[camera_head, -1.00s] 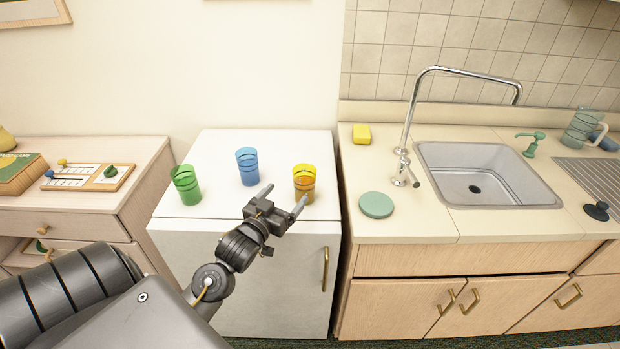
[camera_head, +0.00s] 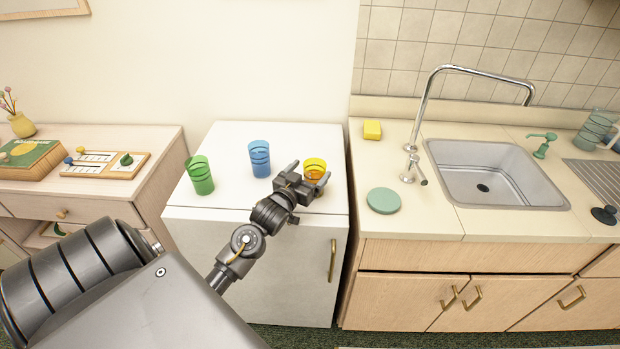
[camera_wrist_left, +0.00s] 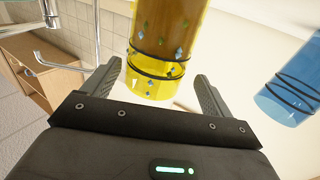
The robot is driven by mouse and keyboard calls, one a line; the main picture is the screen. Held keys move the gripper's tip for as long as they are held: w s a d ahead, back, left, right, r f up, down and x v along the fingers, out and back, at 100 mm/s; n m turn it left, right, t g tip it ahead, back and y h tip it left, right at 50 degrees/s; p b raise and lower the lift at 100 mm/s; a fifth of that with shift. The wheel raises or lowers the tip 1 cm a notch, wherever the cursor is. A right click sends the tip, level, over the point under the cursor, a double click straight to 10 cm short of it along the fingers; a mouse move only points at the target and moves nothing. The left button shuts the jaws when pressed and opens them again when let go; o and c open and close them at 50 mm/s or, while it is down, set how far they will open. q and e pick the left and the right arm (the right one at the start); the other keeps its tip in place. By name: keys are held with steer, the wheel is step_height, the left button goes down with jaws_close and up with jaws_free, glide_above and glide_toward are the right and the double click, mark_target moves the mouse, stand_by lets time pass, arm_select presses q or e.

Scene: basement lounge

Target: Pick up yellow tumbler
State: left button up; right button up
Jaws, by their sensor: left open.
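The yellow tumbler (camera_head: 315,168) stands on the white cabinet top, partly hidden behind my left gripper (camera_head: 309,172). In the left wrist view the yellow tumbler (camera_wrist_left: 160,50) has dark bands and lies between the two open fingers of my left gripper (camera_wrist_left: 163,88). A gap shows on each side, wider on the right. The fingers are not closed on it. My right gripper is not in view.
A blue tumbler (camera_head: 260,158) stands left of the yellow one, and a green tumbler (camera_head: 200,175) farther left on the white cabinet (camera_head: 235,200). The counter to the right holds a yellow sponge (camera_head: 372,130), a round green disc (camera_head: 383,200) and a sink (camera_head: 495,178) with a tall faucet (camera_head: 425,100).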

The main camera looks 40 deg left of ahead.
arm_select(q)
steer(key=shift+w+d+r, duration=0.1)
steer(key=shift+w+r, duration=0.05)
steer(key=shift+w, duration=0.4)
steer(key=shift+w+d+r, duration=0.1)
steer(key=shift+w+r, duration=0.05)
steer(key=shift+w, duration=0.35)
steer(key=shift+w+a+f, duration=0.15)
steer(key=shift+w+f, duration=0.05)
steer(key=shift+w, duration=0.05)
steer(key=shift+a, duration=0.1)
steer(key=shift+c, duration=0.9)
steer(key=c, duration=0.7)
steer(key=shift+s, duration=0.1)
steer(key=c, duration=0.8)
steer(key=shift+r, duration=0.15)
